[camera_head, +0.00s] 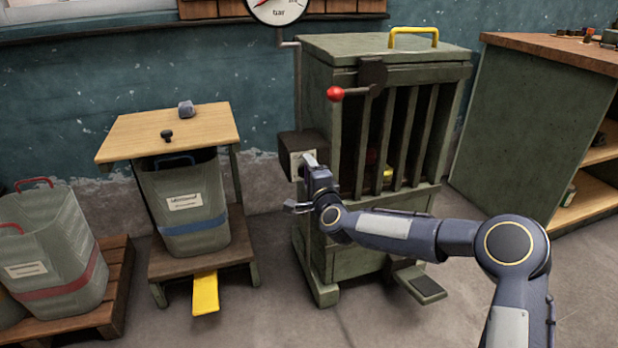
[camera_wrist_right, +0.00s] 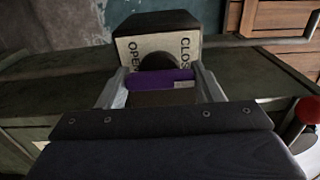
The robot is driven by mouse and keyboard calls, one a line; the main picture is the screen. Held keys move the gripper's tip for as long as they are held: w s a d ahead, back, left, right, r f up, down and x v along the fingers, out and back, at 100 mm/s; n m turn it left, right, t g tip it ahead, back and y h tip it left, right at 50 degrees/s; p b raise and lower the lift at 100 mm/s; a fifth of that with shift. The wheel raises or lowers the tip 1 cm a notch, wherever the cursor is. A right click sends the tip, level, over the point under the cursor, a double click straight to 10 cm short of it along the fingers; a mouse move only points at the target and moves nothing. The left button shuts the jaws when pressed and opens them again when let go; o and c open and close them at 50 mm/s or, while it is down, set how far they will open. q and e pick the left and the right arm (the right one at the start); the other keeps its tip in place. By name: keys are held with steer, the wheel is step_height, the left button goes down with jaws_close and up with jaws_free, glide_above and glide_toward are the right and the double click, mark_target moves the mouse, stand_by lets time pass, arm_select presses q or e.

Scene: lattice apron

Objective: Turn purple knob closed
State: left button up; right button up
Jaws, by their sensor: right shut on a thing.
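The purple knob (camera_wrist_right: 160,79) shows in the right wrist view as a bar lying across, in front of a pale plate (camera_wrist_right: 142,48) lettered "OPEN" on the left and "CLOS…" on the right. The plate is on a dark box (camera_head: 301,146) on the left side of the green barred cabinet (camera_head: 350,225). My right gripper (camera_wrist_right: 162,84) is shut on the purple knob, one finger at each end of it. In the head view my right gripper (camera_head: 308,163) is at the box's front and hides the knob. My left gripper is not in view.
A red ball-ended lever (camera_head: 335,93) sticks out at the cabinet's front, above my right gripper. A wooden-topped stand (camera_head: 168,131) with a grey bin (camera_head: 185,205) is to the left. A pedal (camera_head: 420,285) sits low at the cabinet's front. Floor between stand and cabinet is clear.

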stand_by(0.4)
steer(key=o, duration=1)
steer(key=shift+s, duration=0.1)
steer(key=p+v, duration=0.1)
steer(key=v, duration=0.6)
steer(key=shift+s+d+p, duration=0.1)
steer(key=shift+s+p, duration=0.2)
steer(key=shift+p, duration=0.05)
